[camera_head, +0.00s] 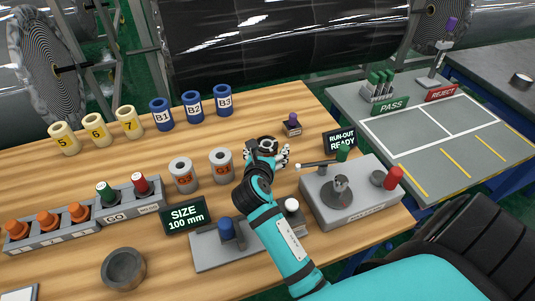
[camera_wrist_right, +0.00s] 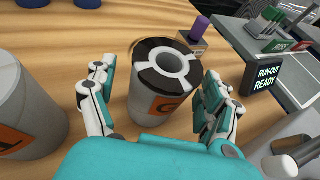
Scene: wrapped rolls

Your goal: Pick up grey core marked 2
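A grey core (camera_wrist_right: 160,95) with a white-rimmed hole and an orange label stands upright between the fingers of my right gripper (camera_wrist_right: 156,74) in the right wrist view. Its label is mostly cut off, so I cannot read the number. The fingers are spread on both sides with gaps to the core. In the head view my right gripper (camera_head: 268,155) is over this core and mostly hides it. Two other grey cores stand to its left: one marked G3 (camera_head: 183,174) and one that seems marked G1 (camera_head: 221,166). My left gripper is not in view.
A grey core (camera_wrist_right: 25,115) stands close left in the wrist view. A purple-topped block (camera_head: 292,124) is just behind the gripper. A grey test fixture (camera_head: 350,205) with a lever is to the right. Yellow cores (camera_head: 95,130) and blue cores (camera_head: 193,106) line the back.

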